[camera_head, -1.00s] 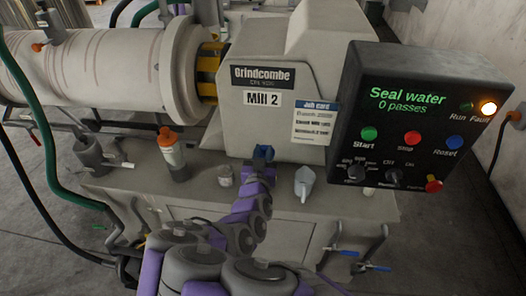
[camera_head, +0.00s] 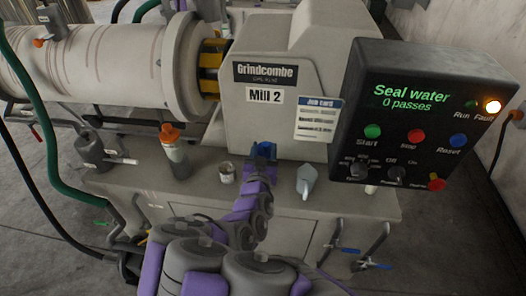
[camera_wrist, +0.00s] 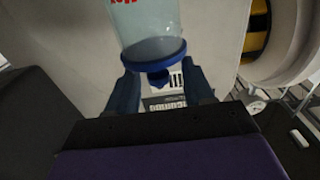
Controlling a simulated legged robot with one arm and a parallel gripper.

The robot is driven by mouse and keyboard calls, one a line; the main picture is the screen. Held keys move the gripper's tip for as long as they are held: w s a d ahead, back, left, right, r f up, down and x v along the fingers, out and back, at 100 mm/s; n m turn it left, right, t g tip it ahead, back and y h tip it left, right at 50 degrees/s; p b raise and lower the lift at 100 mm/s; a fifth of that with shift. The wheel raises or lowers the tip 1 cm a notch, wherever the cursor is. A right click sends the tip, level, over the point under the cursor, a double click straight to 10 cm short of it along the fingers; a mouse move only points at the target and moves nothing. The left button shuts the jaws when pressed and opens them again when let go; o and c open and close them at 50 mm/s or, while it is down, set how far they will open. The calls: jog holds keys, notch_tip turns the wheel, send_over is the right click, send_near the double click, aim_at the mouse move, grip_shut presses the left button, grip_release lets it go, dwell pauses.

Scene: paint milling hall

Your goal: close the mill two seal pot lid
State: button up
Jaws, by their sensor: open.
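In the wrist view, a clear cylindrical pot (camera_wrist: 150,22) with red lettering, cut off by the top edge, ends in a blue rim (camera_wrist: 155,55). A small dark blue tab (camera_wrist: 158,78) sticks out from the rim. I take this as the seal pot, but I cannot tell how its lid stands. My gripper (camera_wrist: 163,82) is open, its two blue fingers either side of the tab; I see no clear contact. In the head view, my gripper (camera_head: 263,151) is in front of the Mill 2 housing (camera_head: 285,70), and I cannot make out the pot there.
An orange-capped bottle (camera_head: 174,150) and a small cup (camera_head: 226,173) stand left of my gripper on the mill base (camera_head: 340,195). A pale grey scoop (camera_head: 306,180) stands just right. The control box (camera_head: 425,110) reads "Seal water 0 passes", with an amber light lit.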

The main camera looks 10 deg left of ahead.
jog(key=shift+s, duration=0.15)
jog(key=s+p, duration=0.1)
jog(key=p, duration=0.1)
jog(key=s+p, duration=0.2)
jog(key=p, duration=0.1)
jog(key=shift+s+a+r, duration=0.15)
jog(key=shift+r, duration=0.05)
jog(key=p, duration=1)
send_near(264, 148)
jog(key=s, duration=0.8)
jog(key=shift+f, duration=0.4)
